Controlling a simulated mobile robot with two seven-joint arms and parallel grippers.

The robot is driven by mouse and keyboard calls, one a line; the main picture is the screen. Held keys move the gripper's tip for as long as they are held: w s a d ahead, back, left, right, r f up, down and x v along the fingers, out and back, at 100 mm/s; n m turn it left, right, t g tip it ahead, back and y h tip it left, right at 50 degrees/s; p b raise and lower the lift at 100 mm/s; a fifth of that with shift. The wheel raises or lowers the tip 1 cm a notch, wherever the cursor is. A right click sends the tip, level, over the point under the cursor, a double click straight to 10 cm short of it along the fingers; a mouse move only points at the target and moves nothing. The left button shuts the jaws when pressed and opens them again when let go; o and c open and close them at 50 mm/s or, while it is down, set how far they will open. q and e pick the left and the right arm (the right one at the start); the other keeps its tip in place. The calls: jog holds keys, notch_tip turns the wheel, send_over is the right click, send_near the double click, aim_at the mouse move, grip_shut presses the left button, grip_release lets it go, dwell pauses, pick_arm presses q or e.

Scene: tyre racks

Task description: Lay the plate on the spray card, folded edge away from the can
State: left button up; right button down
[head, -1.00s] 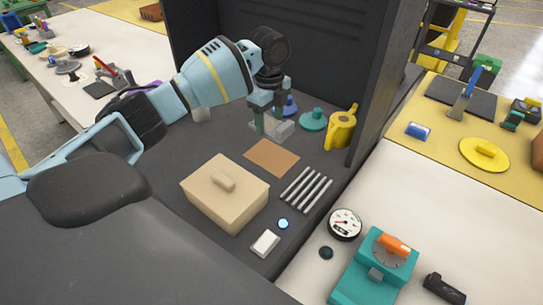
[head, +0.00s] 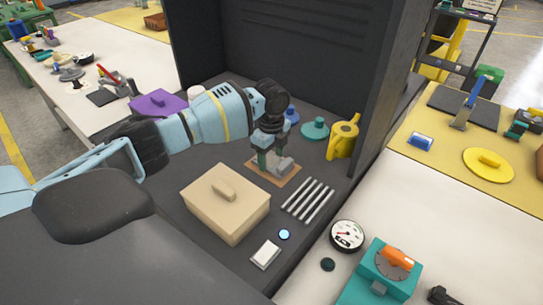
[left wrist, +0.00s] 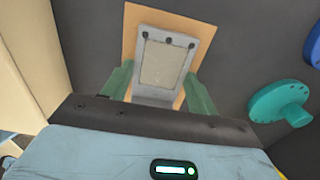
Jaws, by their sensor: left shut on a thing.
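My left gripper (head: 267,160) is shut on a small grey plate (head: 284,165) over the brown spray card (head: 272,179). In the left wrist view its green fingers (left wrist: 160,84) are on both sides of the plate (left wrist: 163,60), which has a pale middle and dark round spots along its far end. The card (left wrist: 131,22) shows around the plate's far end and sides. I cannot tell whether the plate touches the card, nor which edge is folded. My right gripper is not in view.
A beige lidded box (head: 225,208) stands in front of the card, with several grey rods (head: 308,199) to its right. A teal knobbed disc (head: 315,129) and a blue one (head: 291,116) are behind. A dark panel (head: 383,90) rises right of the can.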

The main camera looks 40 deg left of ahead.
aim_at(271, 161)
pick_arm(q)
jog(key=shift+f, duration=0.15)
jog(key=o, duration=1.2)
notch_tip(271, 161, up, 12)
jog(key=shift+r+p, duration=0.15)
jog(key=shift+p, duration=0.2)
